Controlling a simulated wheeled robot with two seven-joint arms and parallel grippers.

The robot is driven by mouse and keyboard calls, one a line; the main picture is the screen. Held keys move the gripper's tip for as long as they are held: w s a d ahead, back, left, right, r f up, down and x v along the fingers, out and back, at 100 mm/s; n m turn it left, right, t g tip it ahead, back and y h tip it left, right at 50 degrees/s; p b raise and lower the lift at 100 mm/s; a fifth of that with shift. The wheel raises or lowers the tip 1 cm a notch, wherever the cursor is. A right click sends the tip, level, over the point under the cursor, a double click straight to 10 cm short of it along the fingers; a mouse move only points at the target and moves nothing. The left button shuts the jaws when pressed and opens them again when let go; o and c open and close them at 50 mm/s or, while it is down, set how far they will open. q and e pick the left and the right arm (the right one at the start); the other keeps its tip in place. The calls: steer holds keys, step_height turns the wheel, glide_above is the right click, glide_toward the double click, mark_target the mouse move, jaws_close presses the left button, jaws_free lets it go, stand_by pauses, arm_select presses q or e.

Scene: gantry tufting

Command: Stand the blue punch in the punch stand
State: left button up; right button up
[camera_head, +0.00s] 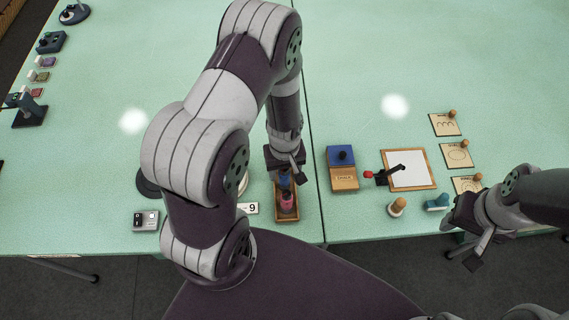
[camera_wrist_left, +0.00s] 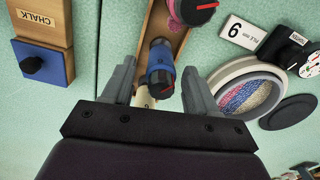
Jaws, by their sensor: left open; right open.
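The blue punch (camera_wrist_left: 160,60) has a blue body and a dark cap with a red mark. It stands in the narrow wooden holder (camera_wrist_left: 152,30), and its blue also shows in the head view (camera_head: 284,181). A pink punch (camera_head: 287,202) is in the same holder, nearer the front edge. My left gripper (camera_head: 286,175) is over the holder, pointing down. In the left wrist view its open fingers (camera_wrist_left: 160,84) lie on either side of the blue punch; I cannot tell if they touch it. My right gripper (camera_head: 474,247) is open and empty at the front right edge.
A round bowl (camera_wrist_left: 246,92) of coloured yarn and a number card (camera_head: 249,208) are beside the holder. A chalk box (camera_head: 344,178) with a blue block, a white framed board (camera_head: 409,170) and a stamp (camera_head: 397,207) are to the right.

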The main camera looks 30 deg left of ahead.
arm_select(q)
steer(key=s+d+r+m, duration=0.1)
steer(key=r+m, duration=0.3)
steer(key=r, duration=0.5)
steer(key=s+d+r+m+t, duration=0.1)
steer(key=s+r+m, duration=0.2)
steer(key=r, duration=0.6)
steer(key=shift+s+d+m+b, duration=0.25)
steer(key=shift+d+m+b, duration=0.1)
steer(key=shift+m, duration=0.25)
steer(key=shift+w, duration=0.15)
steer(key=shift+c, duration=0.3)
